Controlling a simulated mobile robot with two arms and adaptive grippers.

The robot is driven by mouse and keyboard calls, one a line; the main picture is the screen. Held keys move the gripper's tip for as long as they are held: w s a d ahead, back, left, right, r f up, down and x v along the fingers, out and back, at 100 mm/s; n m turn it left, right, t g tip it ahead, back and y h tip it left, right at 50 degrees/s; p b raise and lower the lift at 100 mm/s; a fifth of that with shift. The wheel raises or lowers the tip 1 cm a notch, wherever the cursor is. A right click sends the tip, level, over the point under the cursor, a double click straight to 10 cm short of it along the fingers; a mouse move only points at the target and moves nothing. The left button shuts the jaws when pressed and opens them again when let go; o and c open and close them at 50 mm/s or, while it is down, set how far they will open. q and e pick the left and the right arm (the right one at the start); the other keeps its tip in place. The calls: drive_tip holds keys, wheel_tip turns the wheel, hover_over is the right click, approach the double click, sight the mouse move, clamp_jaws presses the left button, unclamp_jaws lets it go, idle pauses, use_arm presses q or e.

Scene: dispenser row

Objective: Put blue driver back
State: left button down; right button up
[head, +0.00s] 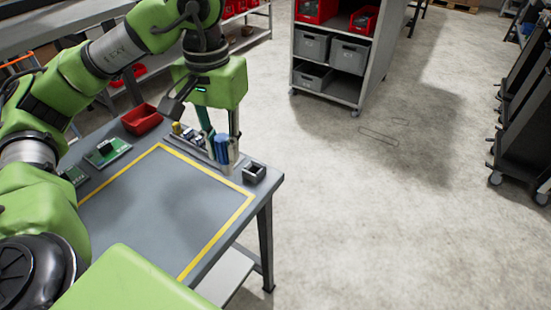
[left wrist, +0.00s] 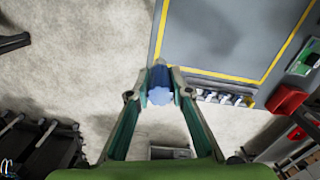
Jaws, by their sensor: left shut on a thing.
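The blue driver (head: 221,149) is between the fingers of my left gripper (head: 222,158), at the right part of the tool rack (head: 200,152) on the table's far edge. In the left wrist view, my left gripper (left wrist: 160,75) is shut on the blue driver (left wrist: 160,92), whose rounded handle end faces the camera. The rack (left wrist: 222,99) also shows there, just right of the fingers, with several other tools in it. The driver's lower end is hidden, so I cannot tell whether it sits in a slot. My right gripper is not in view.
A small dark open box (head: 254,173) stands right of the rack near the table corner. A red bin (head: 141,119) and green circuit boards (head: 107,152) lie to the left. The yellow-outlined table area (head: 165,205) is clear. A shelf cart (head: 334,60) stands beyond.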

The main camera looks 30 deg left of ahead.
use_arm(q)
drive_tip(key=w+a+f+p, duration=0.1)
drive_tip(key=w+f+p, duration=0.1)
drive_tip(key=w+f, duration=0.2)
drive_tip(key=w+a+f+p, duration=0.1)
drive_tip(key=w+f+p, duration=0.1)
drive_tip(key=w+f, duration=0.2)
drive_tip(key=w+f+p, duration=0.2)
drive_tip(key=w+f, duration=0.2)
drive_tip(key=shift+w+a+f+p, duration=0.35)
drive_tip(key=shift+w+a, duration=0.05)
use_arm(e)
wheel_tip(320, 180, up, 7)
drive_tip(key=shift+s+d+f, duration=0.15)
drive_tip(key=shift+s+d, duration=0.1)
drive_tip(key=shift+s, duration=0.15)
use_arm(q)
drive_tip(key=shift+f, duration=0.1)
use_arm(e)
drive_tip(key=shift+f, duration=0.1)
use_arm(q)
drive_tip(key=shift+f+b, duration=0.55)
drive_tip(key=shift+b, duration=0.15)
drive_tip(key=c, duration=1.8)
unclamp_jaws()
drive_tip(key=shift+c, duration=0.2)
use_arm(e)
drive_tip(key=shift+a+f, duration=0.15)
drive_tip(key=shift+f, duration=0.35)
